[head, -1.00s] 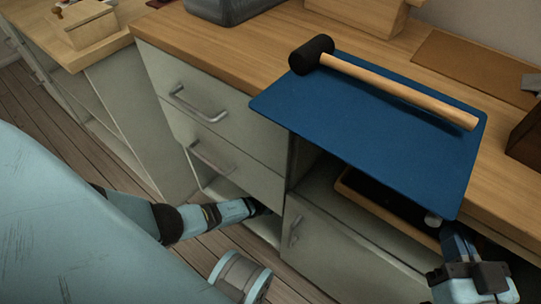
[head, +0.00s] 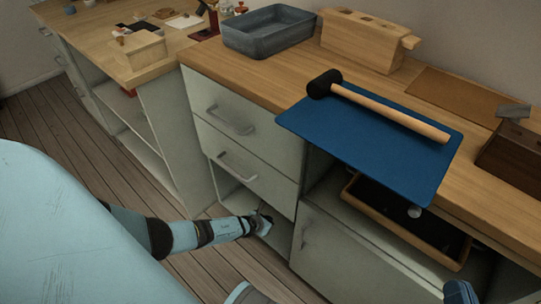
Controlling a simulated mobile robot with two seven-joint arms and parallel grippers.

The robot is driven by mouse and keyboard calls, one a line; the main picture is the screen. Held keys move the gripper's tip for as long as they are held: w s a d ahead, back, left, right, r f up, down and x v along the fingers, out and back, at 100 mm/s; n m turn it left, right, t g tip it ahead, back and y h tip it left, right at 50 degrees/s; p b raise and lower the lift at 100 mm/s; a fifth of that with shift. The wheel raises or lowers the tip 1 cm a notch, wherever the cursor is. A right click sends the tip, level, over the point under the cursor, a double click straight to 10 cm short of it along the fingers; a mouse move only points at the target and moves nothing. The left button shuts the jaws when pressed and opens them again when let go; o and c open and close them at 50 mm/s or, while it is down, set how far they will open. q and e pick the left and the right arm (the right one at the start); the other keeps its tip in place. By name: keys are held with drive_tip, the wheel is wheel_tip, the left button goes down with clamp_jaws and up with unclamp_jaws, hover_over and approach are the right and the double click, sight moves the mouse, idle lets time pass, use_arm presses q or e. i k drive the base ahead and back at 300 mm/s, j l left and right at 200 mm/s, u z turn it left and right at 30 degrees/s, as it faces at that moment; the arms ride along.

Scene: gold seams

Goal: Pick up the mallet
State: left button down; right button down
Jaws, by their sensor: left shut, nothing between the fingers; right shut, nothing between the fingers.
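The mallet lies on a blue mat (head: 360,140) on the counter. Its black head (head: 324,84) is at the mat's far left, and its pale wooden handle (head: 390,114) runs right and toward me. My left gripper (head: 264,220) is low in front of the cabinet, by the open space under the drawers, shut and well below the mallet. My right gripper (head: 460,292) shows only in part at the bottom edge, below and right of the mat; it is shut and apart from the mallet.
The mat juts past the counter's front edge, over an open compartment with a wooden tray (head: 455,284). A grey bin (head: 268,32) and a wooden block (head: 362,40) stand behind. A dark wooden box (head: 512,150) is at the right. A second bench (head: 150,62) is at the left.

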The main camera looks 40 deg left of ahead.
sight(330, 80)
drive_tip(key=k+j, duration=0.1)
drive_tip(key=k, duration=1.4)
